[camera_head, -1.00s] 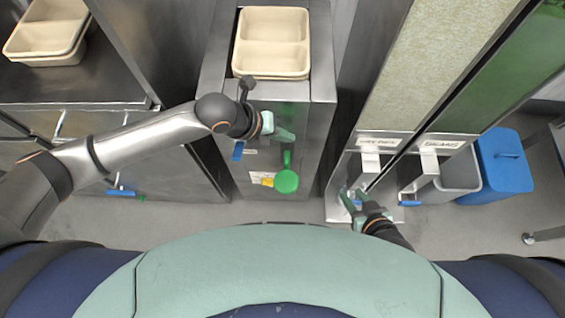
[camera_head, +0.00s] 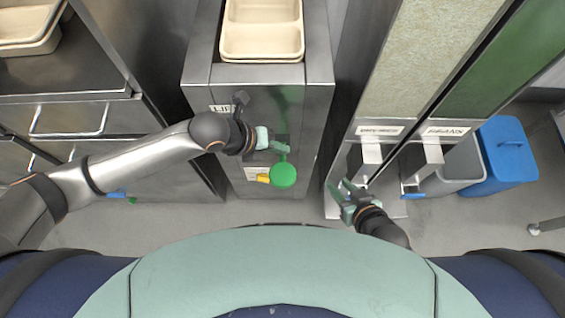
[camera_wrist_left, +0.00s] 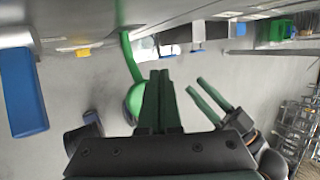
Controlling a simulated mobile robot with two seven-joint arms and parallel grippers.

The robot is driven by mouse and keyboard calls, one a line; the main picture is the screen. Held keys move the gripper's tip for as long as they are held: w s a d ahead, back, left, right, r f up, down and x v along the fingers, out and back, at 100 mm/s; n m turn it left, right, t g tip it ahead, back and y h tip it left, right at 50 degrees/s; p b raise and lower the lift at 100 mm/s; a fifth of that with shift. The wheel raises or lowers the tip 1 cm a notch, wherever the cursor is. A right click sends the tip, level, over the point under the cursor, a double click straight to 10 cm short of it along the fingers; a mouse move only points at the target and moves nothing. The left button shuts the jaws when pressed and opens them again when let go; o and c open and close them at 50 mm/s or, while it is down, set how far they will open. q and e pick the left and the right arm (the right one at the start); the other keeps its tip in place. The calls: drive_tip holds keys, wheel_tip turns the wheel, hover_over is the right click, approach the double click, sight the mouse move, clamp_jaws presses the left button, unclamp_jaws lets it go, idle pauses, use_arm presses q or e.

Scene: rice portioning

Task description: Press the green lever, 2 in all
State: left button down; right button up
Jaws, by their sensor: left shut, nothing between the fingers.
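The green lever, with a round green knob (camera_head: 283,176), is on the front of the middle steel cabinet. My left gripper (camera_head: 283,143) is shut and empty, just above the knob and over the lever's stem. In the left wrist view, its closed fingers (camera_wrist_left: 160,78) stand beside the green lever stem (camera_wrist_left: 130,57) and hide part of the knob. I cannot tell whether they touch. My right gripper (camera_head: 345,190) is open below the dispensers at right; its separated fingers also show in the left wrist view (camera_wrist_left: 204,98).
A beige two-compartment tray (camera_head: 262,40) sits on top of the middle cabinet. A yellow tab (camera_head: 263,179) is left of the knob. A dispenser labelled beans, a grey bin (camera_head: 463,168) and a blue bin (camera_head: 508,160) stand at right. Steel drawers (camera_head: 72,118) are at left.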

sight(281, 164)
use_arm(q)
drive_tip(key=shift+s+f, duration=0.25)
drive_tip(key=shift+f, duration=0.45)
idle(0.5)
idle(1.0)
drive_tip(key=shift+f, duration=0.15)
drive_tip(key=shift+s+f, duration=0.1)
drive_tip(key=shift+f, duration=0.15)
drive_tip(key=shift+s+f+b, duration=0.25)
drive_tip(key=shift+f+b, duration=0.25)
drive_tip(key=shift+f, duration=0.25)
drive_tip(key=shift+s+f+b, duration=0.25)
drive_tip(key=shift+f+b, duration=0.2)
drive_tip(key=shift+f, duration=0.25)
idle(1.3)
drive_tip(key=shift+s+f+b, duration=0.25)
drive_tip(key=shift+f, duration=0.25)
drive_tip(key=shift+s+f+b, duration=0.2)
drive_tip(key=shift+s+f, duration=0.05)
drive_tip(key=shift+f, duration=0.25)
idle(1.3)
